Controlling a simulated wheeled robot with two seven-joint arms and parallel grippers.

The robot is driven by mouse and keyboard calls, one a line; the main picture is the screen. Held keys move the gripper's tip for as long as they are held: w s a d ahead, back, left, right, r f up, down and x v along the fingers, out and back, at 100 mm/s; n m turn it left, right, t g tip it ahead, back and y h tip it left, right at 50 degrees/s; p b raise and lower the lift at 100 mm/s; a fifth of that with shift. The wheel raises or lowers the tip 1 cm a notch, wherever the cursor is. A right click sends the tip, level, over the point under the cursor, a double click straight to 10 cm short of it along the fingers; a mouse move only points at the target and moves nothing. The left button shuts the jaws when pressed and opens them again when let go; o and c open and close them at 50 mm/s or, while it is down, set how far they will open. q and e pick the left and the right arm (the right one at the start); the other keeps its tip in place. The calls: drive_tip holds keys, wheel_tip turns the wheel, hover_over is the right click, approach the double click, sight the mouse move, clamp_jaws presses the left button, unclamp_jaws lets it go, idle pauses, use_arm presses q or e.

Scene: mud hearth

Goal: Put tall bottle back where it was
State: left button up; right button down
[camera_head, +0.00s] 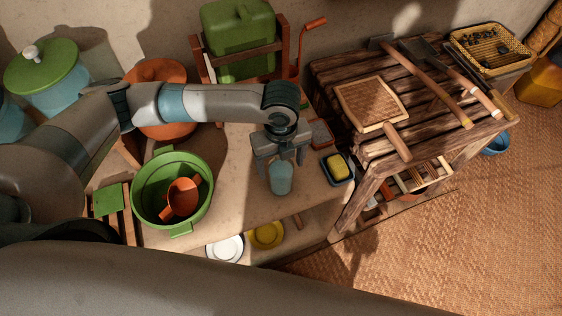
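A pale blue, see-through vessel (280,180), which looks like the tall bottle, shows at the front part of the mud counter (245,205). My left gripper (281,163) comes down from above, with its two fingers spread on either side of the vessel's upper part. The gripper hides the vessel's top. I cannot tell whether the fingers touch it, or whether it stands on the counter or hangs just above. My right gripper is not in view.
A green basin (144,199) holding an orange pot (181,198) stands left. A yellow sponge in a blue dish (338,167) lies close on the right. A slatted wooden table (330,72) with tools stands further right. A green canister (238,27) is behind. Plates (225,248) lie below.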

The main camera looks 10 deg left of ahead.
use_arm(q)
wheel_tip(320, 180, up, 11)
drive_tip(key=shift+f+b, duration=0.1)
drive_tip(key=shift+b, duration=1.05)
drive_tip(key=shift+r, duration=0.75)
